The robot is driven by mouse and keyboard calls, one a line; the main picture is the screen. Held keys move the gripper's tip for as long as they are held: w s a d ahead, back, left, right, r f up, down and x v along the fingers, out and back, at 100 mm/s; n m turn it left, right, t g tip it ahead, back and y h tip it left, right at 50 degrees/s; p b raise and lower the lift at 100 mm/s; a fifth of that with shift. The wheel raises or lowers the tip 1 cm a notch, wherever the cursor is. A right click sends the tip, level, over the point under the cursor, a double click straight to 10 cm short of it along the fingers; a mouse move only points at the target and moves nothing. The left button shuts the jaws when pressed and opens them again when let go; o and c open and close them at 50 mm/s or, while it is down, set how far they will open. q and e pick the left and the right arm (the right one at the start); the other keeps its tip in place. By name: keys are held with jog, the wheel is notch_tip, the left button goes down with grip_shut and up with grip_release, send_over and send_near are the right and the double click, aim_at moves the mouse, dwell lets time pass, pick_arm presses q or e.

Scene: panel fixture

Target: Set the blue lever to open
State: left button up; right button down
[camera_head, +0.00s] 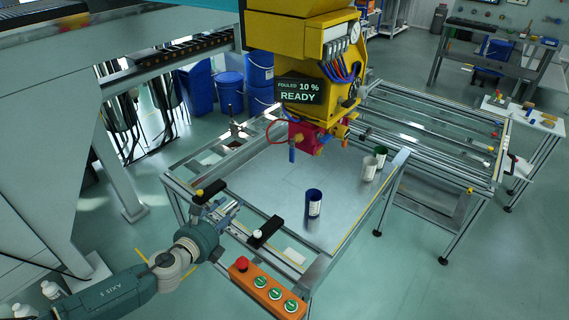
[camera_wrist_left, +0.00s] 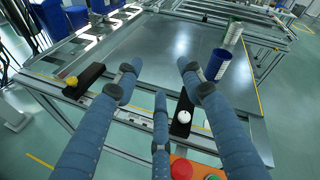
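A small blue lever (camera_head: 292,154) hangs upright below the magenta-red valve body (camera_head: 302,132) under the yellow machine head, in the head view. The wrist view does not show it. My left gripper (camera_head: 228,208) is over the table's front left edge, apart from the lever, lower and to its left in the head view. In the left wrist view my left gripper (camera_wrist_left: 160,88) has its three blue-grey fingers spread, with nothing between them. My right gripper is in neither view.
A black block with a yellow knob (camera_head: 208,190) and one with a white knob (camera_head: 268,229) sit on the table's front rail near my gripper. An orange button box (camera_head: 266,289) is at the front. A blue cup (camera_head: 314,200) and two other cans stand on the table (camera_head: 262,185).

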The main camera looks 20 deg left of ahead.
pick_arm(q)
jog(key=d+r+m+t+h, duration=0.1)
jog(key=d+r+m+h, duration=0.1)
jog(key=d+r+m, duration=0.45)
jog(key=m+t+h, duration=0.1)
jog(key=m+h, duration=0.2)
jog(key=m, duration=0.1)
send_near(292, 155)
jog(key=a+p+x, duration=0.1)
jog(key=p+x, duration=0.2)
jog(key=x, duration=0.5)
jog(key=shift+w+f, duration=0.2)
jog(key=shift+f, duration=0.15)
grip_shut()
